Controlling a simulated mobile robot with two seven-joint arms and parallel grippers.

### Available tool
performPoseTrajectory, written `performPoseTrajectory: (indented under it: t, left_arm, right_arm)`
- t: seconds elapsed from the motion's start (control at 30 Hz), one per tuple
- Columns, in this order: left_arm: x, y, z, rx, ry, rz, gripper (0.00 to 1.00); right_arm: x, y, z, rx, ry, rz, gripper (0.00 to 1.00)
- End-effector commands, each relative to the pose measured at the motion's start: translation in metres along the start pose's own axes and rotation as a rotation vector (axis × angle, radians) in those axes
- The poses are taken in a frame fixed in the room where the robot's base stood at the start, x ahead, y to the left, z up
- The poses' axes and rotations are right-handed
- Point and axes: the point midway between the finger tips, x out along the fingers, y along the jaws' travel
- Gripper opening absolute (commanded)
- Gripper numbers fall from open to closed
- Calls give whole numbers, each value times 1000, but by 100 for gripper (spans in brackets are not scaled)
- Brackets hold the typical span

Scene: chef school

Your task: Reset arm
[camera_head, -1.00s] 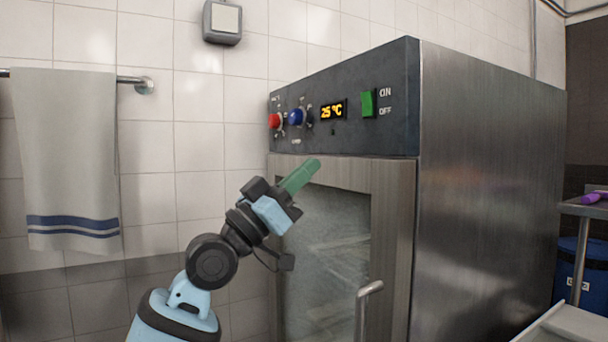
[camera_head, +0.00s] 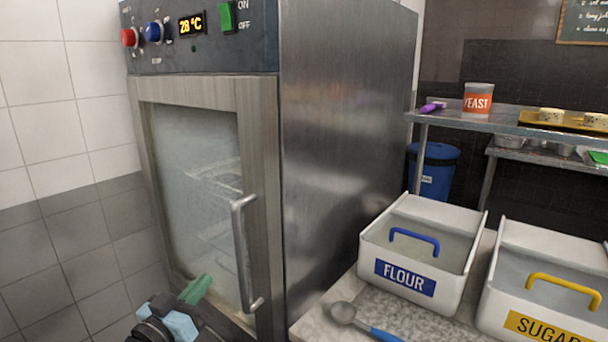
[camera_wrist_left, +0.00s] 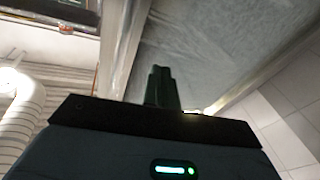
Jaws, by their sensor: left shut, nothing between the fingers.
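My left gripper (camera_head: 196,290) shows at the lower left of the head view, in front of the lower part of the oven door. Its green fingers are shut together with nothing between them. In the left wrist view the same green fingers (camera_wrist_left: 160,85) are together, with the glass door behind them. The steel oven (camera_head: 345,130) stands upright with its glass door (camera_head: 195,190) closed. Its display (camera_head: 191,24) reads 28 °C, and the green switch (camera_head: 226,15) sits beside ON and OFF. My right gripper is not in view.
A flour bin (camera_head: 465,290) and a sugar bin (camera_head: 488,318) stand on the counter at the right. A blue-handled scoop (camera_head: 343,313) lies in front. A yeast tub (camera_head: 478,100) and a yellow tray (camera_head: 567,123) are on the steel shelf behind. The oven door handle (camera_head: 241,250) sticks out.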

Motion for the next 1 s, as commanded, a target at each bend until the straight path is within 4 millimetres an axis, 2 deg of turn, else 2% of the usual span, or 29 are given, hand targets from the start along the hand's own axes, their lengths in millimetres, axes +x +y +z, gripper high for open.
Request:
performPoseTrajectory:
  t: [0.03, 0.2, 0.37, 0.5, 0.7, 0.8, 0.9, 1.0]
  left_arm:
    - [-15, 2, 28, -7, -48, -20, 0]
    - [-70, 8, 111, -7, -202, -87, 0]
    - [-134, 20, 179, -1, -351, -142, 0]
    - [-198, 36, 229, 7, -482, -183, 0]
    - [-298, 65, 281, 24, -672, -230, 0]
    - [-343, 80, 296, 35, -755, -246, 0]
    - [-377, 91, 306, 44, -817, -256, 0]
    - [-398, 99, 310, 50, -856, -261, 0]
  right_arm:
    - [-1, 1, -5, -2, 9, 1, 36]
    - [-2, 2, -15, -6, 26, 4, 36]
    - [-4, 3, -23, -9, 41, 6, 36]
    - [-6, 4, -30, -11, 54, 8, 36]
    - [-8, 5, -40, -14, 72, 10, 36]
    - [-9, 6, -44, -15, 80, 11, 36]
    - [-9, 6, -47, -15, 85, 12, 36]
    - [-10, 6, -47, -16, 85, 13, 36]
